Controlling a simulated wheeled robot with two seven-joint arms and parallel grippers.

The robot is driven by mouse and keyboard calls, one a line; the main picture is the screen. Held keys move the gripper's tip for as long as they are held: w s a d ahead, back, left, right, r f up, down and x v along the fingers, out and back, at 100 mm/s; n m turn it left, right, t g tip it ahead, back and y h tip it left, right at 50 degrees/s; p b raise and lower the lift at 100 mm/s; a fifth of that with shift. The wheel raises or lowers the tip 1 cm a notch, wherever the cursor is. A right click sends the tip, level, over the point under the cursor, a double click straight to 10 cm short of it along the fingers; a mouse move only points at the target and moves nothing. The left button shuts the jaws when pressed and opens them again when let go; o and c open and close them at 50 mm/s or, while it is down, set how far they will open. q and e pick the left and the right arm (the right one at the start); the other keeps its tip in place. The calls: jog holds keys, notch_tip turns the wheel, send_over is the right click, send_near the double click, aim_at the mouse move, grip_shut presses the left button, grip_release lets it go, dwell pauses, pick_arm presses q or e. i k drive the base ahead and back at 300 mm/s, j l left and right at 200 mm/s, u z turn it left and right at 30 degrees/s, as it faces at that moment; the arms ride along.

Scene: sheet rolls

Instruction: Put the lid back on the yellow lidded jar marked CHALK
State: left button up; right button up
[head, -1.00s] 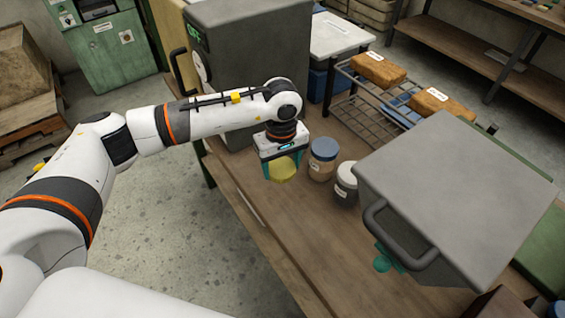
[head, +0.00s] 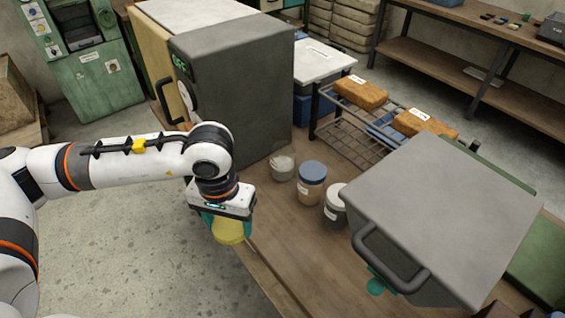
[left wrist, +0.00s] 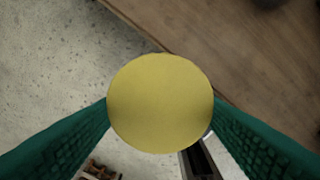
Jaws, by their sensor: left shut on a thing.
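A round yellow lid (head: 229,232) is held between the teal fingers of my left gripper (head: 228,222), out by the table's front edge. In the left wrist view the lid (left wrist: 160,104) fills the space between both fingers, its flat face toward the camera. An open jar with a pale rim (head: 282,168) stands upright on the table, right of and behind the gripper, clear of it. Its marking is not readable. A blue-lidded jar (head: 312,180) and a white-lidded jar (head: 335,205) stand beside it. My right gripper is not in view.
A large grey cabinet (head: 235,85) stands behind the jars at left. A grey box with a handle (head: 440,210) stands close on the right, with a small teal object (head: 376,286) below its handle. A wire rack (head: 345,140) holds bricks. The table's front strip (head: 285,245) is clear.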

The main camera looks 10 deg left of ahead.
aim_at(282, 153)
jog(key=j+z, duration=0.2)
jog(key=j, duration=2.65)
